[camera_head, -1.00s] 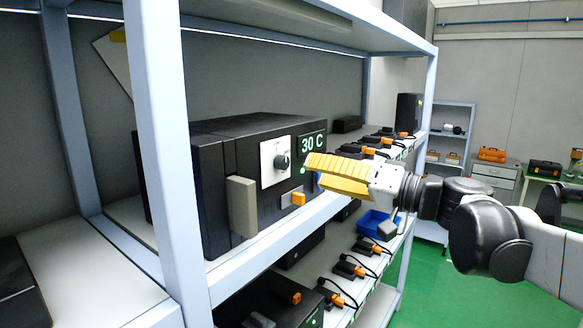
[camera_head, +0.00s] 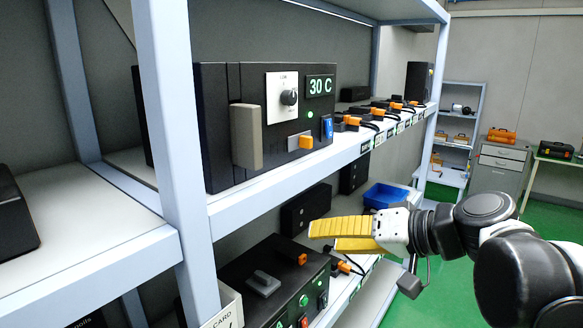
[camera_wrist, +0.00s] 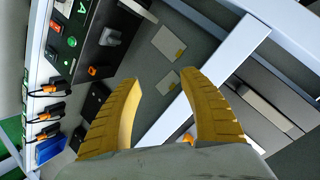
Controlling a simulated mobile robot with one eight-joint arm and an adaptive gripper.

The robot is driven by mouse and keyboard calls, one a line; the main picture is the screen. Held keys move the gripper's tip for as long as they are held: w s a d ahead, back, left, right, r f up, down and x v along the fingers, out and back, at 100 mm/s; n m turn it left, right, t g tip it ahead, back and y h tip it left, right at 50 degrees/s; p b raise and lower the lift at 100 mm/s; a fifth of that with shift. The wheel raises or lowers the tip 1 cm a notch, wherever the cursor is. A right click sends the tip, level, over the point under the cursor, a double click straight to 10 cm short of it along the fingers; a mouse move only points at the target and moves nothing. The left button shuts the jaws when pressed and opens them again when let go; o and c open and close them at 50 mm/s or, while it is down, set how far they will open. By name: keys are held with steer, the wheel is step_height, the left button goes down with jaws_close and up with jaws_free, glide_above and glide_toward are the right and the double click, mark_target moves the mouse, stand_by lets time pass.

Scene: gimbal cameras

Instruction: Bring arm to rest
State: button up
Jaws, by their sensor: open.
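My gripper (camera_head: 312,238) has yellow ribbed fingers and is in front of the shelf rack, at the level between the upper and lower shelf. In the wrist view its two fingers (camera_wrist: 158,80) stand apart with nothing between them. The black oven-like box (camera_head: 215,120) with a "30 C" display, a dial and a grey handle stands on the upper shelf, above and behind my gripper. My gripper is apart from it.
A lower black box (camera_head: 262,275) with knobs and green lights sits below my gripper. A blue bin (camera_head: 385,195) stands behind it. The rack's white-blue post (camera_head: 172,130) is at the left. Orange-and-black devices line the upper shelf. Green floor (camera_head: 450,280) is open at the right.

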steer(key=s+d+f+h+b, duration=0.3)
steer(key=f+b, duration=0.3)
steer(key=f, duration=0.6)
steer(key=s+d+f+h+b, duration=0.3)
steer(key=s+d+f+b, duration=0.1)
steer(key=f, duration=0.9)
steer(key=s+d+f+m+g+h+b, duration=0.1)
steer(key=s+d+f+h+b, duration=0.3)
steer(key=f+b, duration=0.5)
step_height(320, 180, down, 4)
steer(key=shift+s+d+f, duration=0.1)
steer(key=shift+s+d, duration=0.1)
steer(key=shift+s, duration=0.8)
